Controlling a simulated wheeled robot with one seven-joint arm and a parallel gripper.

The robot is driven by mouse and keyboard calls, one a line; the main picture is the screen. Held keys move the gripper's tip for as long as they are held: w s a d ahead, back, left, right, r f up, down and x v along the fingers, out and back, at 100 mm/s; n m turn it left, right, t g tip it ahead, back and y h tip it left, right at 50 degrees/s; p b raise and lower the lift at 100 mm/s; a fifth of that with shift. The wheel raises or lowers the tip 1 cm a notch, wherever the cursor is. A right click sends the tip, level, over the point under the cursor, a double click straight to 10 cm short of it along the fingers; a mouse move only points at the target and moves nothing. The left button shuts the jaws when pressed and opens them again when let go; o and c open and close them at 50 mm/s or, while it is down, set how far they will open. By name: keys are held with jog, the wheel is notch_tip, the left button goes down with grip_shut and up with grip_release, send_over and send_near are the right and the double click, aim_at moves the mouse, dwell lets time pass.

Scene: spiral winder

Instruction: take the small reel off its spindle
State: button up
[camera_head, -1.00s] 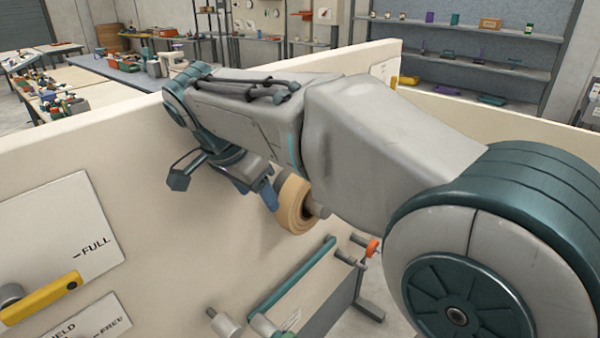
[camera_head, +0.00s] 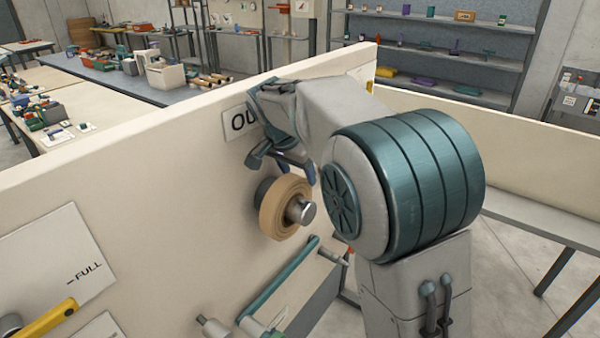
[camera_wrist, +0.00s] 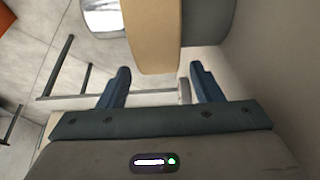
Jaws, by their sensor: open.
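The small reel (camera_head: 279,207) is a tan roll on a silver spindle (camera_head: 301,210) that sticks out of the cream panel. A dark grey disc (camera_head: 263,190) shows behind it. My gripper (camera_head: 284,170) is open just above the reel, its blue fingers pointing down. In the wrist view the tan reel (camera_wrist: 153,40) lies ahead of my open gripper (camera_wrist: 160,70). Its near rim is about level with the fingertips and between them in the picture. I cannot tell whether they touch. The bright spindle end (camera_wrist: 102,14) shows to the left, the panel to the right.
The cream panel (camera_head: 150,190) stands close behind the reel. A teal bar (camera_head: 280,282) and metal rollers (camera_head: 214,327) lie below it. A yellow lever (camera_head: 47,318) sits at the lower left. Benches (camera_head: 120,75) and shelves (camera_head: 440,55) stand farther back.

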jog(key=shift+x, duration=1.4)
jog(key=shift+c, duration=0.3)
